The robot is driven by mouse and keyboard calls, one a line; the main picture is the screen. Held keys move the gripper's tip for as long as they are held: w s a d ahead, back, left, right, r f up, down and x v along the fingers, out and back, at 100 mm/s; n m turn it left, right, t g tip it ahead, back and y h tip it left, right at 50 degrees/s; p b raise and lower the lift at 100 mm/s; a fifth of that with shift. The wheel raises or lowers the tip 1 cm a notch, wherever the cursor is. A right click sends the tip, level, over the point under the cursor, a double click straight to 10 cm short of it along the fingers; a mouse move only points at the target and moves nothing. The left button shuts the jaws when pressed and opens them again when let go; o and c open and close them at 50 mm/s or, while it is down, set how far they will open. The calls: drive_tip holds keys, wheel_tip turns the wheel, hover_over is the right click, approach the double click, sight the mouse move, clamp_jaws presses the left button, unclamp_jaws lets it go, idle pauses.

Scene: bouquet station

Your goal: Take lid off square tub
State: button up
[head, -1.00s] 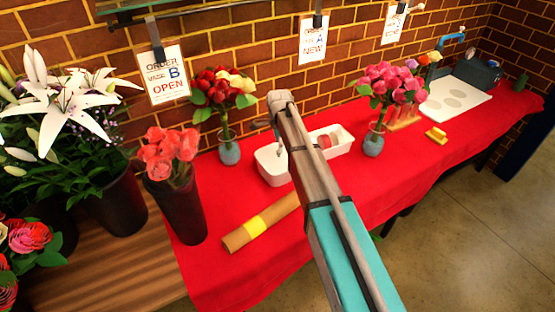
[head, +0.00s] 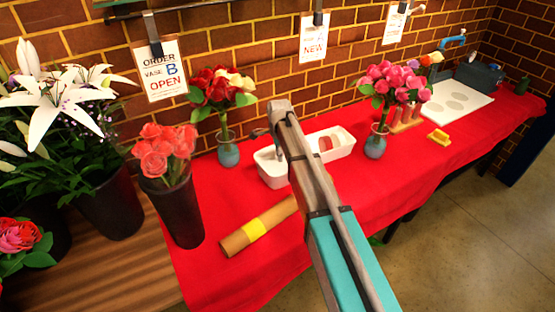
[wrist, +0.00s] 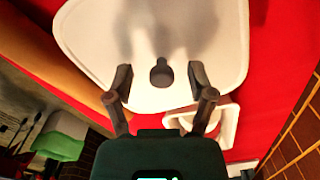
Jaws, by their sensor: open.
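The square tub (head: 270,177) is white and stands on the red table, partly hidden behind my arm in the head view. In the wrist view its white lid (wrist: 90,40) fills the upper middle, with a small dark knob (wrist: 161,76) on it. My gripper (wrist: 160,70) is open, with one finger on each side of the knob and visible gaps between. In the head view my gripper (head: 277,146) is over the tub, mostly hidden by my arm.
A white tray (head: 343,150) with a reddish item stands just right of the tub. Vases with red roses (head: 228,152) and pink flowers (head: 375,145) stand at either side. A brown paper roll (head: 240,239) with a yellow band lies in front.

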clamp_jaws()
idle(0.3)
drive_tip(key=shift+r, duration=0.1)
drive_tip(key=shift+r+p, duration=0.95)
drive_tip(key=shift+p, duration=0.1)
drive_tip(key=s+d+r+p, duration=0.2)
drive_tip(key=s+r+p, duration=0.3)
drive_tip(key=s, duration=0.1)
drive_tip(key=s+d+r+p, duration=0.3)
drive_tip(key=s+r+p, duration=0.3)
drive_tip(key=s, duration=0.1)
drive_tip(key=shift+d, duration=0.25)
